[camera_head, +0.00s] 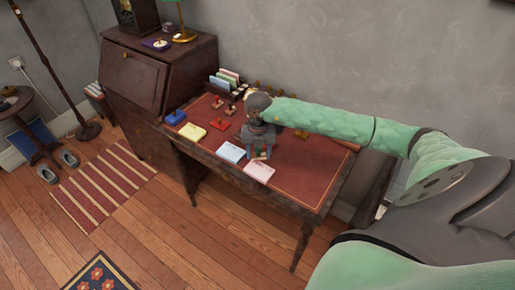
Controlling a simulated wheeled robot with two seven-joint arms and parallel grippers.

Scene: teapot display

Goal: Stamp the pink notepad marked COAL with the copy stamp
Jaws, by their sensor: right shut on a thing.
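The pink notepad (259,171) lies near the front edge of the desk's red top; its lettering is too small to read. My right gripper (260,156) points down just behind the pink notepad. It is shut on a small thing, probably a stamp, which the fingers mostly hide. I cannot tell whether that thing touches the notepad. My left gripper is out of view.
A light blue notepad (231,152) and a yellow notepad (192,131) lie to the left. A red pad (221,124) and a blue pad (175,117) lie near them. A card rack (225,80) stands behind. The desk's right side is clear.

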